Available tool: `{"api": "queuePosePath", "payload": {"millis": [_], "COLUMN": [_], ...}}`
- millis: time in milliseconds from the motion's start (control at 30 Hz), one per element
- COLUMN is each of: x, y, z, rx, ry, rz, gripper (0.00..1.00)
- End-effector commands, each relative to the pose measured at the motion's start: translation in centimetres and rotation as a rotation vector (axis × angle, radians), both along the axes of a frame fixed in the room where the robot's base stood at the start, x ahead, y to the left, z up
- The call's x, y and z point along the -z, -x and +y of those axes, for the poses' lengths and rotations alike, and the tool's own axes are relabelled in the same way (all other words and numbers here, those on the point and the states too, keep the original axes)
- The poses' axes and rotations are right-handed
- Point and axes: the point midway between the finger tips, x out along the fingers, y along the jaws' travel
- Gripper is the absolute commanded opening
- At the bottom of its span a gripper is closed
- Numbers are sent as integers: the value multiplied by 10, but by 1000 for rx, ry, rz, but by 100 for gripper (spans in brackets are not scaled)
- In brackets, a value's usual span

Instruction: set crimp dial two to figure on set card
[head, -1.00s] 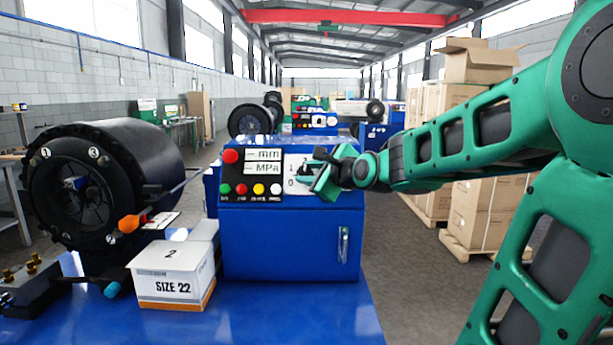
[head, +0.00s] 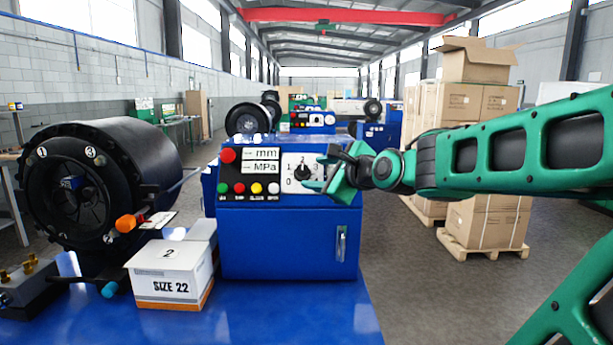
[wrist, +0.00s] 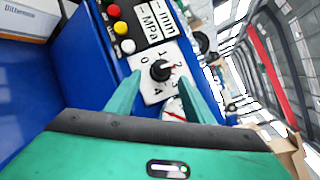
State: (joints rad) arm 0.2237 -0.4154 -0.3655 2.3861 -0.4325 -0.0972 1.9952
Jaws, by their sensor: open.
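The black crimp dial (head: 302,172) sits on a white plate on the front of the blue control box (head: 290,238).
A white box (head: 172,275) marked 2 and SIZE 22 stands on the blue bench (head: 275,315). The black crimper head (head: 105,180) is at left. Coloured buttons (head: 248,188) sit left of the dial. Cartons on pallets (head: 482,215) stand behind at right.

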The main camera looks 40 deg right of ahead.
Motion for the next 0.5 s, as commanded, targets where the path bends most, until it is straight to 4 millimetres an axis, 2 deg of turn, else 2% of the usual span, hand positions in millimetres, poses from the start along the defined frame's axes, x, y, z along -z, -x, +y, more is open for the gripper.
{"api": "queuePosePath", "payload": {"millis": [200,500], "x": [-8,-10], "y": [30,47], "z": [2,4], "rx": [0,0], "ry": [-1,0], "rz": [-1,1], "gripper": [48,48]}}
